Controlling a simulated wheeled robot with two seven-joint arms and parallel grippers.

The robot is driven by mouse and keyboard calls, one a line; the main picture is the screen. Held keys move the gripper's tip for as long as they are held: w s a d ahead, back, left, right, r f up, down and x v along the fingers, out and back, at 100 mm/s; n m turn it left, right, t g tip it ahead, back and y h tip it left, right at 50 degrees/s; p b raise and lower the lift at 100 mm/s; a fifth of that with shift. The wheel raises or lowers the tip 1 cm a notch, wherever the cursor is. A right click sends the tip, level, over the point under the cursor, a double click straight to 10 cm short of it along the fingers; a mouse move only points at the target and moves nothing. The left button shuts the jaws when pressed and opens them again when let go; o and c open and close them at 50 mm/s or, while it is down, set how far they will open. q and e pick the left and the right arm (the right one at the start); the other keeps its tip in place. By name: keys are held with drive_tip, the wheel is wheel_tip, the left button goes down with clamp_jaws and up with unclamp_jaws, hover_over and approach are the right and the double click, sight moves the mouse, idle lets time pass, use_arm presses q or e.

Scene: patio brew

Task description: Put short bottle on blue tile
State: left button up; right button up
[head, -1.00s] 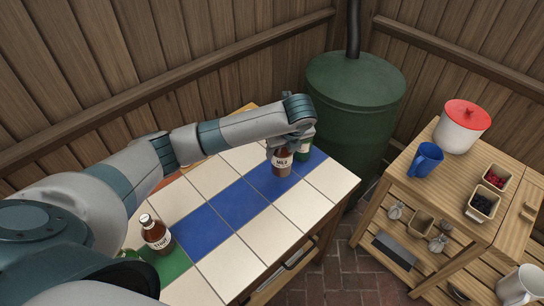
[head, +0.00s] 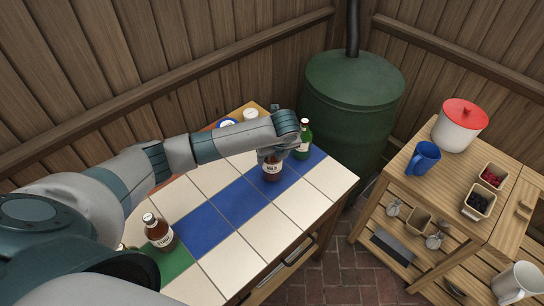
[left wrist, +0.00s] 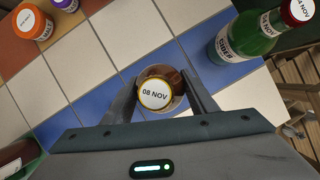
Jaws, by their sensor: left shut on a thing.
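A short brown bottle (head: 271,172) with a dark label is upright in my left gripper (head: 271,155), over the blue tiles (head: 238,204) near the table's right end. In the left wrist view its round white cap (left wrist: 155,93), marked 08 NOV, sits between the two fingers of my left gripper (left wrist: 160,98). The gripper is shut on it. I cannot tell whether its base touches the tile. A second brown bottle (head: 158,233) stands by the green tile (head: 177,262) at the front left. My right gripper is not in view.
A green bottle (head: 303,142) stands close to the held bottle, at the far end of the blue row. Jars with an orange lid (left wrist: 28,22) and a purple lid (left wrist: 66,3) stand at the back. White tiles (head: 245,252) in front are clear. A wooden shelf (head: 398,185) stands right.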

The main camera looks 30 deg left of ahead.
use_arm(q)
drive_tip(key=shift+f, duration=0.4)
drive_tip(key=o, duration=1.5)
drive_tip(key=shift+f, duration=0.1)
drive_tip(key=b+v, duration=0.2)
drive_tip(key=v, duration=1)
drive_tip(key=shift+s, duration=0.1)
